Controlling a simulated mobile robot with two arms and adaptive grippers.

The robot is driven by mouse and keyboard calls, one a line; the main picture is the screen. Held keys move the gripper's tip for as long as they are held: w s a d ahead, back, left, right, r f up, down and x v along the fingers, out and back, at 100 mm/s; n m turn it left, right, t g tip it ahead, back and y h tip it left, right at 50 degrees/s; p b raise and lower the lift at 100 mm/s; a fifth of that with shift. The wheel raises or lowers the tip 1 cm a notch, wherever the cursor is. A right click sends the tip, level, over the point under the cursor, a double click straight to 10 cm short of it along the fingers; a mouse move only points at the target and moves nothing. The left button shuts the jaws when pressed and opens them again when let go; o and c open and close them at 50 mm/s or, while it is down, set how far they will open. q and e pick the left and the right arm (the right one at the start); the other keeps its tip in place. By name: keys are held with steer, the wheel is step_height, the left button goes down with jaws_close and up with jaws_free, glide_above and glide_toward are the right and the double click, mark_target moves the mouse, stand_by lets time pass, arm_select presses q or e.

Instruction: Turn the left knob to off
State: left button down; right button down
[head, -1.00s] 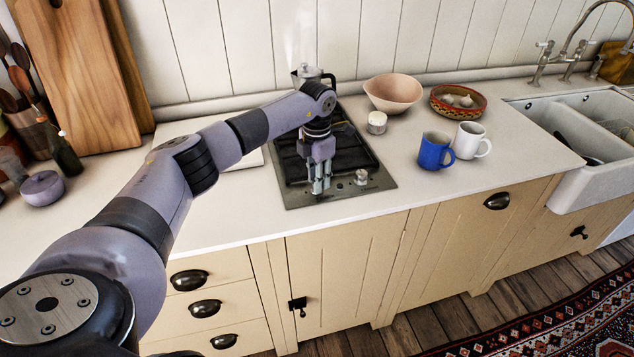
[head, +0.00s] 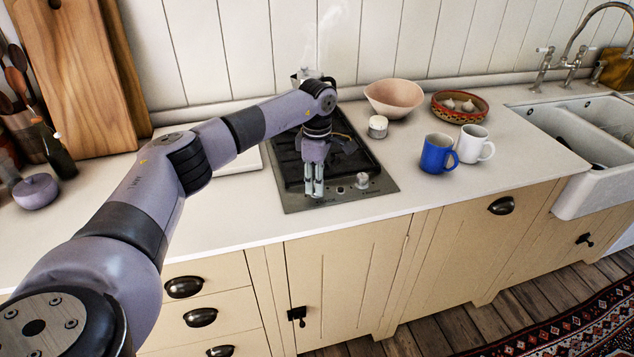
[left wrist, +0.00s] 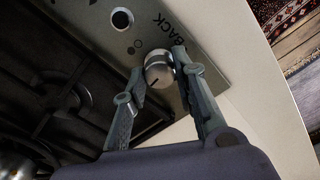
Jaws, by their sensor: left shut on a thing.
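The hob (head: 296,203) is a dark cooktop with a steel front strip, set in the white counter. My left gripper (head: 314,192) points down over the left part of that strip. In the left wrist view the left knob (left wrist: 158,67), round and silvery with a dark pointer line, sits between the fingertips, and the left gripper (left wrist: 160,78) is shut on it. In the head view the fingers hide this knob. The right knob (head: 362,180) stands uncovered on the strip. My right gripper is not in view.
A kettle (head: 306,74) stands at the back of the hob, partly behind my arm, with faint steam above. A white lidded jar (head: 377,127), a blue mug (head: 436,154) and a white mug (head: 473,144) stand to the right. The counter before the mugs is clear.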

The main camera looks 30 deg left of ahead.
arm_select(q)
steer(key=shift+m, duration=0.9)
steer(key=c, duration=1.3)
jaws_free()
step_height(320, 180, up, 12)
